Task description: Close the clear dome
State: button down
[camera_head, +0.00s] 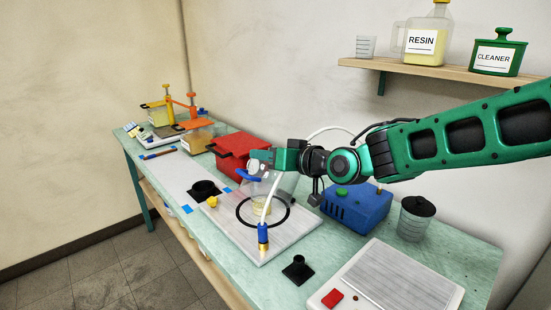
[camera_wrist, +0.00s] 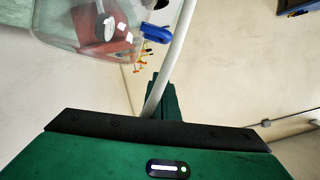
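The clear dome (camera_head: 284,187) stands at the back of a pale plate (camera_head: 225,222) with a black ring (camera_head: 241,221) on it. The dome seems raised and tilted; its lower edge is hard to make out. A blue handle (camera_head: 249,176) is on its left side. In the wrist view the dome (camera_wrist: 60,28) is at the top left, with its blue handle (camera_wrist: 156,33) at its right. My gripper (camera_head: 258,161) is at the dome's upper part, close to the handle. Its fingertips are not clear, so contact and opening cannot be told.
A white hose (camera_head: 267,205) with a blue and brass end crosses in front of the dome. A red box (camera_head: 239,146) is behind left, a blue unit (camera_head: 357,210) at right. A small yellow knob (camera_head: 213,202) and a black fitting (camera_head: 298,268) are near the plate.

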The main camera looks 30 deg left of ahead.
aim_at(251, 168)
jog(key=a, duration=0.1)
jog(key=f, duration=0.1)
jog(key=a, duration=0.1)
jog(key=shift+w+a+f, duration=0.15)
jog(key=shift+w+a, duration=0.1)
jog(key=shift+a, duration=0.05)
jog(key=shift+s+f, duration=0.2)
jog(key=shift+f, duration=0.3)
jog(key=shift+s+f, duration=0.15)
jog(key=shift+f, duration=0.3)
jog(key=shift+s+a+f, duration=0.15)
jog(key=shift+f, duration=0.35)
jog(key=s+a+f+n, duration=0.1)
jog(key=s+f+n, duration=0.1)
jog(key=s+f, duration=0.2)
jog(key=shift+a+f+t+h, duration=0.3)
jog(key=shift+f+t, duration=0.1)
jog(key=shift+f, duration=0.1)
